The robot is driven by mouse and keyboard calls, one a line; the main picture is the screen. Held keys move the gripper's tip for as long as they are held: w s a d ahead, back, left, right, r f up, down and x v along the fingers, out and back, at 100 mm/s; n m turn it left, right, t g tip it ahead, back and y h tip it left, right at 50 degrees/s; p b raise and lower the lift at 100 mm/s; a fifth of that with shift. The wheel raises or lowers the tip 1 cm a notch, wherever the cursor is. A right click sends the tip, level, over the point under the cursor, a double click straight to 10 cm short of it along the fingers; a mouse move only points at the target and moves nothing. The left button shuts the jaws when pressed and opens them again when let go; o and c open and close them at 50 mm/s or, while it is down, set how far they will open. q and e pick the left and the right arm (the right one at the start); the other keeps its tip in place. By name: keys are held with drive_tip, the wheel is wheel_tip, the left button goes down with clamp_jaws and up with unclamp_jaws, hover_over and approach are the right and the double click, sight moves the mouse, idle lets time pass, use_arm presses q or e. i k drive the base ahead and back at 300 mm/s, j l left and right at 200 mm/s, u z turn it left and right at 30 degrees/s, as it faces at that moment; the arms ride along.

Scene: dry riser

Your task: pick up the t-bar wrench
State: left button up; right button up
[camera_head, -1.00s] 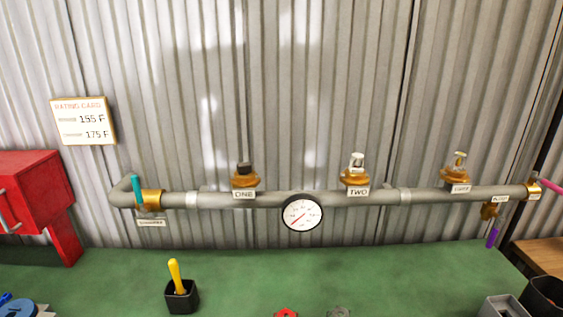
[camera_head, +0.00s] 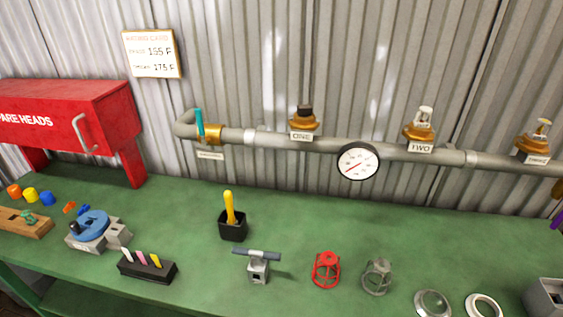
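Neither of my grippers shows in the view. Nothing covers the wrench.
On the green bench (camera_head: 200,280), a black cup (camera_head: 233,231) with a yellow-handled tool stands behind the wrench. A red cage (camera_head: 326,270) and a grey cage (camera_head: 376,277) stand right of it. A black rack (camera_head: 147,269) is left. The pipe (camera_head: 290,143) runs behind.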

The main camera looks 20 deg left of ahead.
sight(257, 265)
drive_tip(key=i+j+u, duration=0.15)
drive_tip(key=u, duration=0.8)
